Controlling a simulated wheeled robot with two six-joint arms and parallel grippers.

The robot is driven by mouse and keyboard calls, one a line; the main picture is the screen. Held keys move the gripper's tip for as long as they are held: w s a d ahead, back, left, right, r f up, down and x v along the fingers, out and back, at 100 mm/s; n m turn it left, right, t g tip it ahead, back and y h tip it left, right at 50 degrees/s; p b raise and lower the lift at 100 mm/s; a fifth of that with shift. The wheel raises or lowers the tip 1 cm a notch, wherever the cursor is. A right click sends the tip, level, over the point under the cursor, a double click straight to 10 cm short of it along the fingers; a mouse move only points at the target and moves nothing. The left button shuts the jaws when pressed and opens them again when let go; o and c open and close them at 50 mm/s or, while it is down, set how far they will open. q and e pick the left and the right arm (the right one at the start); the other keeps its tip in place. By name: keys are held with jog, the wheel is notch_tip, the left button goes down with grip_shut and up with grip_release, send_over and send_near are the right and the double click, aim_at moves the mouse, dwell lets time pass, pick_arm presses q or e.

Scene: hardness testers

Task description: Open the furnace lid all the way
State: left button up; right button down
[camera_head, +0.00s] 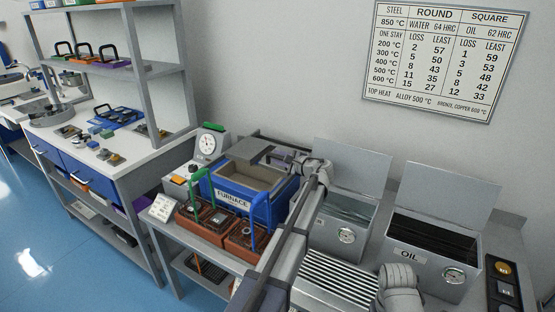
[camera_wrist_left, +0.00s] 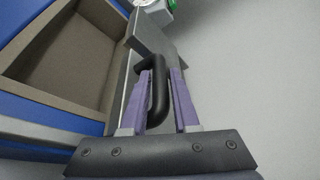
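The blue furnace (camera_head: 231,187) stands on the bench, and its tan chamber shows through the open top. Its grey lid (camera_head: 250,148) is raised at the furnace's back edge; I cannot tell its exact angle. The lid also shows edge-on in the left wrist view (camera_wrist_left: 150,42), beside the open chamber. My left gripper (camera_head: 278,157) reaches over the furnace's right rear. In the left wrist view its purple fingers (camera_wrist_left: 161,88) lie on both sides of the black lid handle (camera_wrist_left: 159,92) and appear closed on it. My right gripper is out of view.
A round-dial tester (camera_head: 208,144) stands left of the furnace. Brown blocks with green and blue handles (camera_head: 207,218) sit in front. Right are an open-lidded tank and the oil tank (camera_head: 418,258), with a ribbed grey rack (camera_head: 335,283) before them. The wall is behind.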

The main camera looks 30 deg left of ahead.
pick_arm(q)
jog(key=o, duration=0.3)
jog(key=shift+p+v, duration=0.85)
jog(key=shift+v, duration=3.1)
